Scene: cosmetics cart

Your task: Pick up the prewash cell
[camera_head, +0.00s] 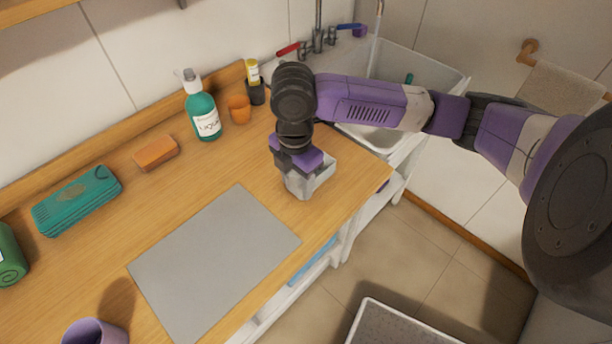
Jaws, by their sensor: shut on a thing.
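My gripper (299,184) points down at the right end of the wooden counter, close to the sink. It is shut on a small light grey, open-topped box (323,176), which I take to be the prewash cell. My gripper covers the left part of the box, and its inside is mostly hidden. The box is at or just above the counter surface; I cannot tell whether it touches.
A grey mat (214,262) lies left of the box. A teal pump bottle (203,108), an orange cup (239,109), an orange block (155,153) and a teal case (77,200) line the back. A purple cup (94,332) stands at front left. The white sink (430,78) is behind my arm.

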